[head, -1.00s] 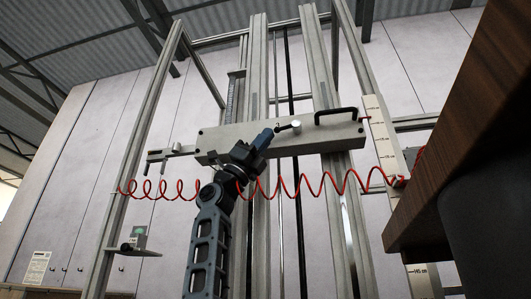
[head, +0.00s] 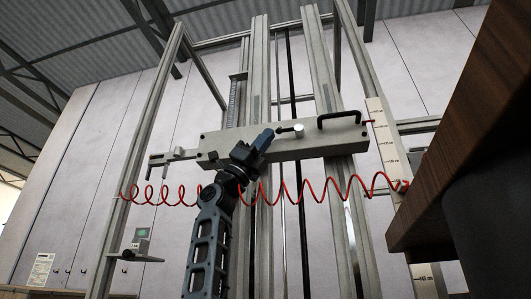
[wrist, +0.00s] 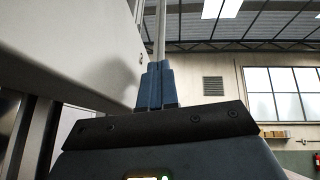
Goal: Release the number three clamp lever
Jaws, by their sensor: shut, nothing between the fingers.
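A grey carriage beam (head: 335,138) lies across two upright rails. On its front face is a short dark lever (head: 287,129) with a pale round knob (head: 299,131) at its right end. My gripper (head: 268,134) is at the left end of this lever, close to the beam's face. I cannot tell whether it touches the lever. In the wrist view the blue fingers (wrist: 155,84) are together and empty, beside a pale grey face (wrist: 85,45). The lever does not show in the wrist view, and its left end is partly hidden by my gripper.
A red coiled hose (head: 330,190) sags across the front, below the beam. A black handle (head: 343,115) is on the beam's right part. A wooden edge (head: 440,190) juts in at right. A small shelf (head: 138,257) is at lower left.

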